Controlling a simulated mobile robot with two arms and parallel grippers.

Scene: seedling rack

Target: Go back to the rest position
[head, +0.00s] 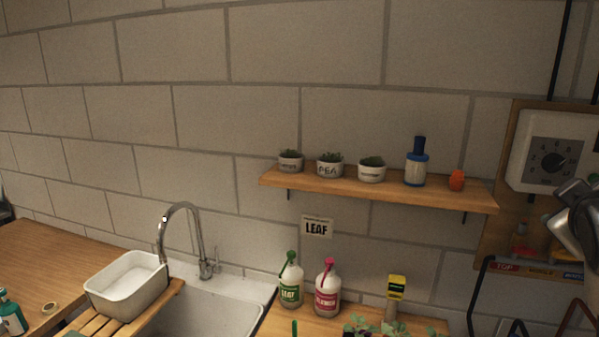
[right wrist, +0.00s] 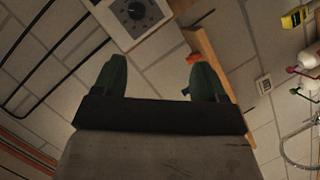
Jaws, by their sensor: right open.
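My right gripper (right wrist: 158,78) shows in the right wrist view with its two green fingers apart and nothing between them. It is in the air facing the block wall, with the timer panel (right wrist: 138,14) ahead of it and the wooden shelf (right wrist: 215,70) beyond its right finger. In the head view, a grey metal part of my right arm shows at the right edge, and its fingers cannot be made out there. My left gripper is in neither view.
The wall shelf (head: 400,190) holds several small pots, a blue bottle (head: 416,165) and an orange item (head: 457,180). Below are a sink (head: 205,308), a faucet (head: 180,235), a white tub (head: 128,283), a green-labelled bottle (head: 290,285) and a red-labelled bottle (head: 327,290).

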